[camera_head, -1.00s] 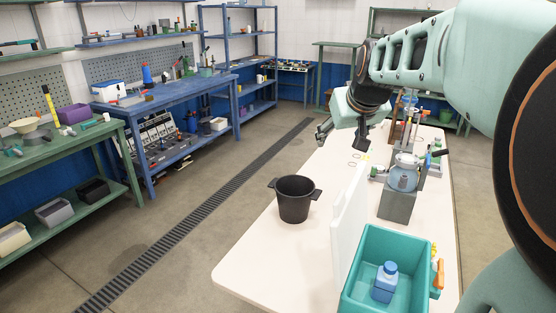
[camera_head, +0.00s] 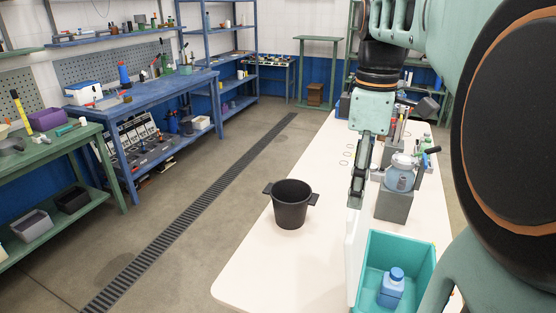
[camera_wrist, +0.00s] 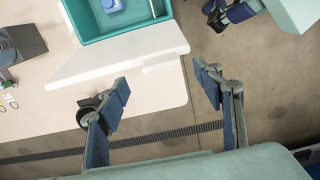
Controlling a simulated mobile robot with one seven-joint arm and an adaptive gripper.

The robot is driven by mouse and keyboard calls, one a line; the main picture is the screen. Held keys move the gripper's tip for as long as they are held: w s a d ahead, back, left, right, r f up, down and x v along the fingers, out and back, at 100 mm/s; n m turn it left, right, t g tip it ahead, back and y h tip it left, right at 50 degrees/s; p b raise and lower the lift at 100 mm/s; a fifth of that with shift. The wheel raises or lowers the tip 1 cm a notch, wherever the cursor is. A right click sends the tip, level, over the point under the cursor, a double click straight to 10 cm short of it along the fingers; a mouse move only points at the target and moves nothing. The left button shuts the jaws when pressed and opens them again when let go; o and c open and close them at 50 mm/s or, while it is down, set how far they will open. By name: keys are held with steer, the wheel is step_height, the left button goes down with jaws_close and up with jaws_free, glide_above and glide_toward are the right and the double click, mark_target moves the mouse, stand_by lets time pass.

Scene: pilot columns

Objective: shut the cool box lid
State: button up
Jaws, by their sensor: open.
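The teal cool box (camera_head: 405,252) stands at the table's near right, open at the top. Its white lid (camera_head: 353,255) stands upright along the box's left side. In the wrist view, the lid (camera_wrist: 120,58) lies beside the box (camera_wrist: 75,22). A blue bottle (camera_head: 391,288) is inside the box. My gripper (camera_head: 356,192) points down near the lid's far upper end and covers part of it. In the wrist view, my gripper (camera_wrist: 163,84) has its fingers wide apart with nothing between them. The lid is just beyond the fingertips; I cannot tell whether they touch.
A black pot (camera_head: 291,204) stands on the table left of the lid. Behind the box, a grey block (camera_head: 395,203) bears a glass vessel (camera_head: 400,175). The white table (camera_head: 250,265) is clear around the pot. Open floor lies to the left.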

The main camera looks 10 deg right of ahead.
mark_target(354, 211)
step_height(354, 211, down, 7)
steer(key=shift+f, duration=0.2)
steer(key=shift+c, duration=0.7)
jaws_close()
